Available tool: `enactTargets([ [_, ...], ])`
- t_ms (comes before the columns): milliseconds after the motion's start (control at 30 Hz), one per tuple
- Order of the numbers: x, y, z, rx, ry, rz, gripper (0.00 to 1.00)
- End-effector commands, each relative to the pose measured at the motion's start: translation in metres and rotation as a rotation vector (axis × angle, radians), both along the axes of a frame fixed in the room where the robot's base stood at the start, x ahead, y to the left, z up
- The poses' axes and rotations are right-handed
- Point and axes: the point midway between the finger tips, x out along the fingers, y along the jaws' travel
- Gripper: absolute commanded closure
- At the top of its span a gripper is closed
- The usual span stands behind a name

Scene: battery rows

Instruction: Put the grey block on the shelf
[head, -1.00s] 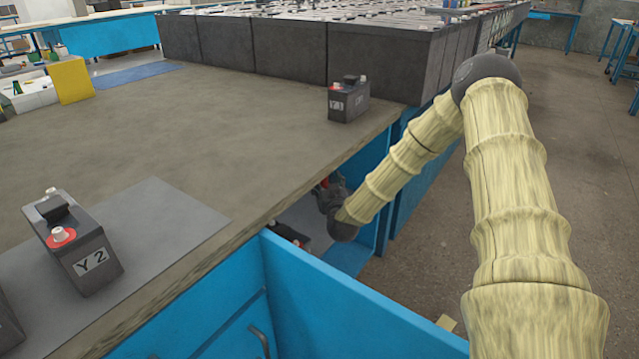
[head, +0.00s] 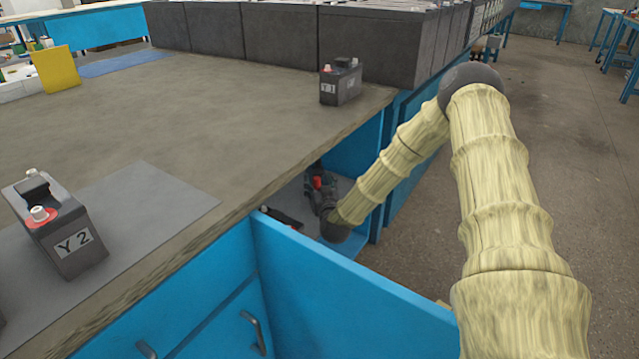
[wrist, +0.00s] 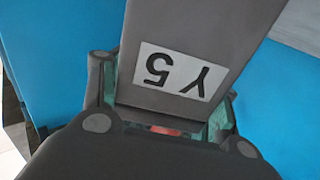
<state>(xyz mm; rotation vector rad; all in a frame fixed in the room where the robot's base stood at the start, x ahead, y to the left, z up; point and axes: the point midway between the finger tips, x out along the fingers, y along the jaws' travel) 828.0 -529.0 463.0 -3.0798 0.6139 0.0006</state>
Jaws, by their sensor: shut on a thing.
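A grey block (wrist: 205,35) labelled Y 5 fills the upper middle of the wrist view, its label upside down. My gripper (wrist: 165,100) is shut on it, with fingers on both sides; a bit of red shows at its base. In the head view my gripper (head: 320,197) is inside the open blue cabinet, under the worktop's edge. The grey shelf (head: 293,197) shows in the cabinet beside it. The worktop partly hides the gripper and block, and I cannot tell whether the block touches the shelf.
A dark object (head: 281,217) is in the cabinet left of my gripper. The open blue door (head: 345,290) stands in front. Battery Y 2 (head: 75,242) stands on a grey mat, and a small battery (head: 341,86) near the worktop corner (head: 385,97). Large dark batteries line the back.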

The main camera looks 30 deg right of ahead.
Motion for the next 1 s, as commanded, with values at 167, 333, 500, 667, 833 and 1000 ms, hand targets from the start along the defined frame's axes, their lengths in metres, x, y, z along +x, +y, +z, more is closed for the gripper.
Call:
enactTargets([
  [167, 0.000, 0.000, 0.000, 0.000, 0.000, 0.000, 0.15],
  [333, 0.000, 0.000, -0.001, 0.000, 0.000, 0.000, 0.12],
  [500, 0.000, 0.000, 0.000, 0.000, 0.000, 0.000, 0.12],
  [667, -0.006, 0.003, 0.001, 0.000, 0.002, 0.001, 0.12],
  [833, -0.028, 0.012, 0.003, 0.002, 0.004, 0.002, 0.12],
  [1000, -0.058, 0.025, 0.003, 0.001, 0.004, 0.002, 0.12],
])
